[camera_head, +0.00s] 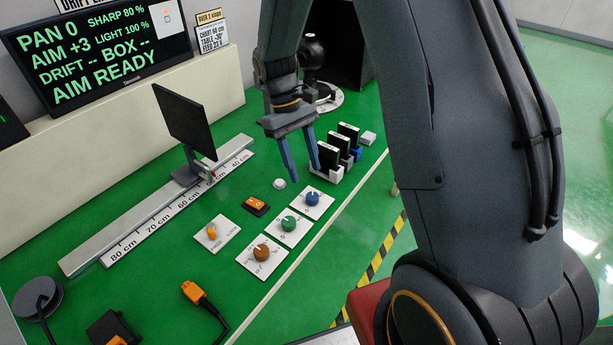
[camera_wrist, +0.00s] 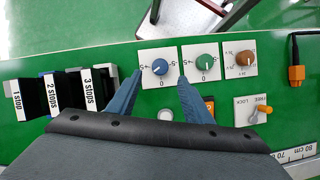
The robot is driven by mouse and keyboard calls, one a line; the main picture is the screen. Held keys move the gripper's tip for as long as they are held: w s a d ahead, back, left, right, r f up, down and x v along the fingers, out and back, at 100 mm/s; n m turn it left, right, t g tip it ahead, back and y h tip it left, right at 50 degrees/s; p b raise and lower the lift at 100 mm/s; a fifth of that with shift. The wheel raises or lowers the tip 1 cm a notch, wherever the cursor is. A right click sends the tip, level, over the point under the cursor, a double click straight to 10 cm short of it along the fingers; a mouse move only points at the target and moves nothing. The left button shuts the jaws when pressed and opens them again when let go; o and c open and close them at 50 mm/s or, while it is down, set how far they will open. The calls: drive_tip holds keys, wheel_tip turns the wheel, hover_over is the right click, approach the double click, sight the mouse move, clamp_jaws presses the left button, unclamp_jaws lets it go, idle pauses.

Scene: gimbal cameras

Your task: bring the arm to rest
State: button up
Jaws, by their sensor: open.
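My gripper (camera_head: 301,174) hangs over the green table (camera_head: 160,234), fingers pointing down and spread apart with nothing between them. In the wrist view my gripper (camera_wrist: 154,98) shows its two blue fingers on either side of the blue knob (camera_wrist: 160,67), above the board. In the head view the blue knob (camera_head: 312,198) lies just below the right fingertip. I cannot tell the exact height of the fingertips over the table. My arm reaches in from the right of the head view and bends down to the gripper.
Black filter blocks in holders (camera_head: 338,146) stand close right of the fingers. Green (camera_head: 289,223) and brown (camera_head: 262,252) knobs, an orange switch (camera_head: 256,205) and a lock lever (camera_head: 212,232) lie nearby. A dark panel (camera_head: 185,122) stands on the ruler rail (camera_head: 110,249). A screen (camera_head: 100,52) reads AIM READY.

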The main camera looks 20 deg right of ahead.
drive_tip(key=shift+r, duration=0.15)
idle(0.3)
drive_tip(key=s+d+r+m+t, duration=0.1)
drive_tip(key=s+r+m+t, duration=0.1)
drive_tip(key=s, duration=0.4)
drive_tip(key=s+r+m+t+y, duration=0.1)
drive_tip(key=s+r+m+t, duration=0.1)
drive_tip(key=s, duration=0.5)
wheel_tip(320, 180, up, 2)
drive_tip(key=shift+d+r+t+y, duration=0.25)
drive_tip(key=shift+d+t+y, duration=0.1)
drive_tip(key=shift+t, duration=0.25)
